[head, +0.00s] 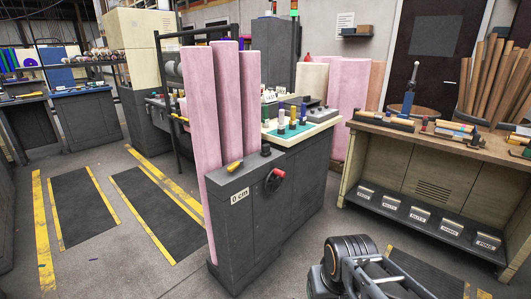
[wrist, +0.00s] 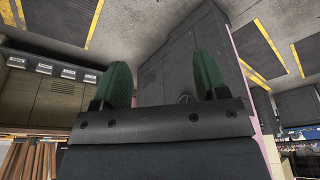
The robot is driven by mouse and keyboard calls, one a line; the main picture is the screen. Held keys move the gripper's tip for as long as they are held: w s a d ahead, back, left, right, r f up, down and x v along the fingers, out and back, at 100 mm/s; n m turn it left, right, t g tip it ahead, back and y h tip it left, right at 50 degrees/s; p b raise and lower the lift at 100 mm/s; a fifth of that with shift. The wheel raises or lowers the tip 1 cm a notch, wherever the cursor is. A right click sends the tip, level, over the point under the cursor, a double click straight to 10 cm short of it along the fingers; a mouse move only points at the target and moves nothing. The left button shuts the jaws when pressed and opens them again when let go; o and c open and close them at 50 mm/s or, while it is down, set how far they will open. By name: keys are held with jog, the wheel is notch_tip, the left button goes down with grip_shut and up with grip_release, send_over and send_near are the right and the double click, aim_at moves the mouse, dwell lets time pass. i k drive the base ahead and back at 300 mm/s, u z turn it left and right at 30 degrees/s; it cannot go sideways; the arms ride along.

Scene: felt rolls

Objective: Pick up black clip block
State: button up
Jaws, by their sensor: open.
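A small black block (head: 265,149), which looks like the clip block, sits on top of the dark grey cabinet (head: 240,225) marked "0 cm", near its back edge. It is too small to make out a clip shape. I cannot pick the block out in the wrist view. My gripper (wrist: 162,82) shows there with two green fingertips spread wide and nothing between them. The grey cabinet side (wrist: 185,60) lies beyond the fingers, apart from them. In the head view my arm is at the bottom, right of the cabinet, and the fingertips do not show.
A yellow-handled tool (head: 235,166) lies on the cabinet's top, left of the block. Tall pink felt rolls (head: 202,110) stand behind it. A red knob (head: 279,173) sticks out of the cabinet's side. A cluttered workbench (head: 440,140) stands at right.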

aim_at(266, 152)
jog(key=z, duration=0.25)
jog(key=i, duration=0.95)
